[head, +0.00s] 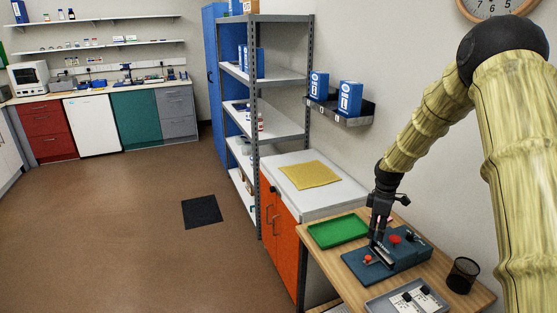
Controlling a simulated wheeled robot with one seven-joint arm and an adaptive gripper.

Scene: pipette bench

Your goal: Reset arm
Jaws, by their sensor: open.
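My arm reaches down from the right in the head view. My gripper (381,252) points down over the blue device (410,258) on the wooden table (455,283). It is open, and its fingertips are small and dark at this distance. I cannot tell whether they touch the device. The device has a red button (395,239) and a small orange-red knob (368,259) to the left of the fingers. I see nothing held in the gripper.
A green tray (338,230) lies left of the device. A grey tray with black-knobbed parts (408,298) is at the front, and a black mesh cup (463,275) stands right. Beside the table are an orange-fronted cabinet (278,225) and a grey shelf rack (255,130). Open floor lies left.

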